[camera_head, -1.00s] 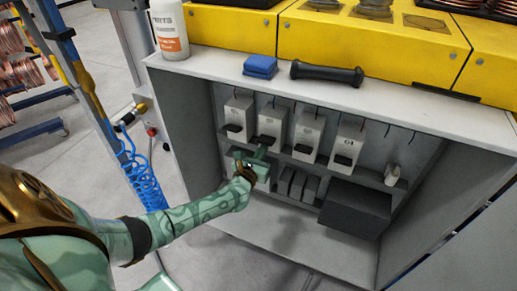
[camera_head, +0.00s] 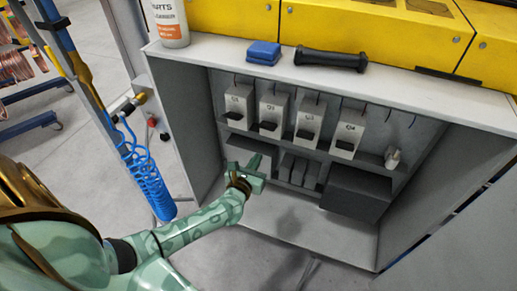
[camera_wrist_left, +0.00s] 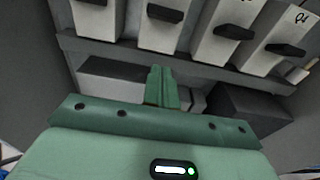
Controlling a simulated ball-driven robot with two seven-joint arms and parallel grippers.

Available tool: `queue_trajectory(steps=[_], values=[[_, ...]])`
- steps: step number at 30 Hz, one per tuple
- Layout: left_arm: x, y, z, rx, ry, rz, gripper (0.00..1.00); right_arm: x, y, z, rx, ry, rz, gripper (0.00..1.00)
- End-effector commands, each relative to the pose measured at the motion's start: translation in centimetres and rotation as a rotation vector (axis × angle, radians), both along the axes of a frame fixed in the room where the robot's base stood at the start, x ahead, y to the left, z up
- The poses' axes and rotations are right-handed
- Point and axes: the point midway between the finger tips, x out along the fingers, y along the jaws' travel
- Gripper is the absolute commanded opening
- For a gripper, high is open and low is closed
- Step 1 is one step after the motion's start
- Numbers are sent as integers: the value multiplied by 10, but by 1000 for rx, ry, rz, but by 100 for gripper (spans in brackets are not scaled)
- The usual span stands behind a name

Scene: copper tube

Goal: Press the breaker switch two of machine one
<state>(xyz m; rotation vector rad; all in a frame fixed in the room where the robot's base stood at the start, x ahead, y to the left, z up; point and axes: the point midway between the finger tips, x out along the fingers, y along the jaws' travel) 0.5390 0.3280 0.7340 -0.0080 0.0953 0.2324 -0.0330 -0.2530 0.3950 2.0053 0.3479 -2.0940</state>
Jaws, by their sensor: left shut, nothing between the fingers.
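Breaker switch two (camera_head: 272,112), a pale grey box with a black lever (camera_head: 268,127), is second from the left in a row on the cabinet's back wall. In the left wrist view that breaker (camera_wrist_left: 163,35) is at the top centre. My left gripper (camera_head: 257,160) is shut and empty, below and in front of breaker two and apart from it. In the left wrist view its closed fingertips (camera_wrist_left: 160,70) point toward the shelf edge below the breaker. The lever's exact position is hard to tell. My right gripper is not in view.
Breaker one (camera_head: 240,102) is to the left; breakers three (camera_head: 309,120) and four (camera_head: 349,128) are to the right. A dark box (camera_head: 355,193) is lower right.

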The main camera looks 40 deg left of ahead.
Motion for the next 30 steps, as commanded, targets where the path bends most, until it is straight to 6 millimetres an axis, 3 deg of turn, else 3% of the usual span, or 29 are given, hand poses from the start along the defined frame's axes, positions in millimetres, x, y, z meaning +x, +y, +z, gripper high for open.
queue_trajectory(steps=[3,9,30], values=[[-20,-4,4,0,0,1,0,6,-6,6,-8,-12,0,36],[-37,-8,5,1,0,1,0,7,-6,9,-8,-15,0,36],[-38,-9,4,60,15,-9,0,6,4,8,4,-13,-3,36]])
